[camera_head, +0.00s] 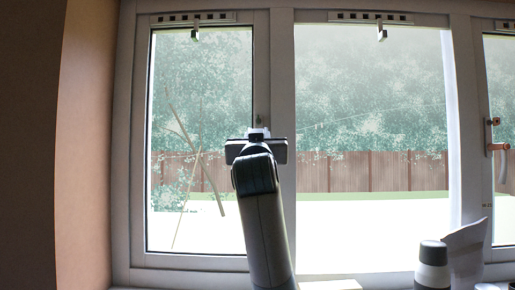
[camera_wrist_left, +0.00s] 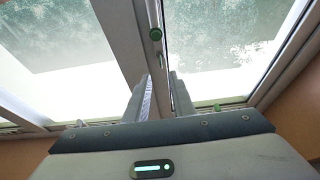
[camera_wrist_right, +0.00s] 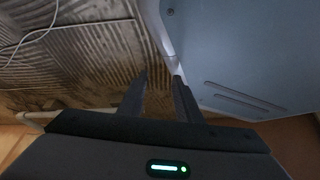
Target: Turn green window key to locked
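A round green knob (camera_wrist_left: 156,34), which looks like the green window key, sits on the white window frame (camera_wrist_left: 130,40) in the left wrist view. A smaller green piece (camera_wrist_left: 217,107) shows lower right on the frame; I cannot tell what it is. My left gripper (camera_wrist_left: 160,76) is open and empty, with its fingertips a little short of the round knob. In the head view the left gripper (camera_head: 258,133) is in front of the post between two panes, and hides the part behind it. My right gripper (camera_wrist_right: 160,75) is open and empty, away from the window.
A dark-capped bottle (camera_head: 433,266) and a pale upright object (camera_head: 466,250) stand at the lower right, by the sill. The right wrist view shows a ridged brown surface (camera_wrist_right: 75,55) and a grey-blue panel (camera_wrist_right: 235,55).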

